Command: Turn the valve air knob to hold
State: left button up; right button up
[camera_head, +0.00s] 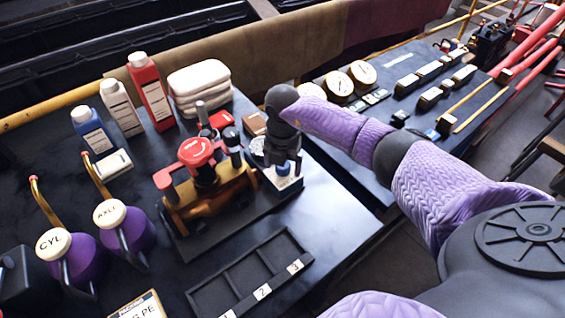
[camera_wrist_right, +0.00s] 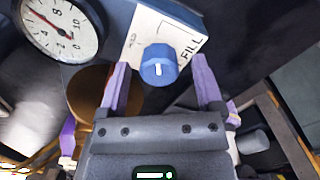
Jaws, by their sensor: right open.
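The valve air knob (camera_wrist_right: 158,66) is a blue round knob with a white mark, on a white plate (camera_wrist_right: 150,25) lettered FILL, in the right wrist view. My right gripper (camera_wrist_right: 158,82) is open, with one purple finger on each side of the knob and gaps showing between. In the head view my right gripper (camera_head: 281,160) points down over the valve unit at the table's middle, and hides most of the knob there. The word for hold cannot be read on the plate. My left gripper is not in view.
A gauge (camera_wrist_right: 62,28) sits beside the plate. A red-topped brass valve (camera_head: 196,152) stands left of my right gripper. A partitioned black tray (camera_head: 222,297) lies in front. Bottles (camera_head: 150,90) and folded cloths (camera_head: 200,80) stand behind. Purple oil cans (camera_head: 125,230) are at left.

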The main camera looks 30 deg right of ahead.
grip_shut()
jog(key=shift+n, duration=2.3)
jog(key=n+b, duration=0.1)
jog(key=n, duration=0.5)
jog(key=shift+d, duration=0.1)
jog(key=shift+n, duration=0.6)
jog(key=shift+r, duration=0.1)
